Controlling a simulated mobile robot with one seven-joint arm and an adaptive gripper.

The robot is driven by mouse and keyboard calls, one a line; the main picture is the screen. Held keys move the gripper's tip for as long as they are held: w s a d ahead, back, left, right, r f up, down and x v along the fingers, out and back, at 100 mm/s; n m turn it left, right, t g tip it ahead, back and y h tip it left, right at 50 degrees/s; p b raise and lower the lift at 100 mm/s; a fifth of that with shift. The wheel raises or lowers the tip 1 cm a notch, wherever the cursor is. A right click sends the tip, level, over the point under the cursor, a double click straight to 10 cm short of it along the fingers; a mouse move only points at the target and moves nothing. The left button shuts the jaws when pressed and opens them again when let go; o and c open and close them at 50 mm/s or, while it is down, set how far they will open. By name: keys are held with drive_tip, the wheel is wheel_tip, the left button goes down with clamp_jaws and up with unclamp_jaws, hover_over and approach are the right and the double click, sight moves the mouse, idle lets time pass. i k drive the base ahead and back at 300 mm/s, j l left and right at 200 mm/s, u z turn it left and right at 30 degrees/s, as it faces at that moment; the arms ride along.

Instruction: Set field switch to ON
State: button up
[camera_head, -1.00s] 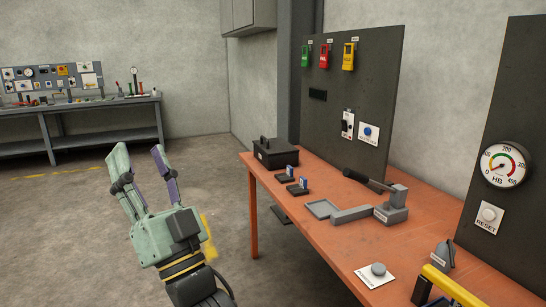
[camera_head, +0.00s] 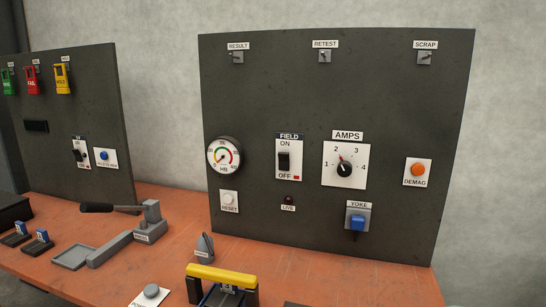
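The field switch (camera_head: 284,162) is a black rocker on a white plate on the dark panel in the middle of the head view. Its plate reads FIELD above, ON at the top and OFF at the bottom, with a small red mark beside OFF. Which way the rocker is tipped is too small to tell surely. A round LIVE lamp (camera_head: 288,200) below it looks dark. My gripper is out of this view.
The panel (camera_head: 386,95) also holds an HB gauge (camera_head: 224,156), an AMPS knob (camera_head: 344,168), an orange DEMAG button (camera_head: 418,170) and a blue YOKE piece (camera_head: 357,222). A yellow-topped yoke (camera_head: 220,277) and a lever device (camera_head: 140,222) stand on the orange bench (camera_head: 330,275) in front.

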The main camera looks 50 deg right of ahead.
sight(284, 160)
drive_tip(key=z, duration=1.65)
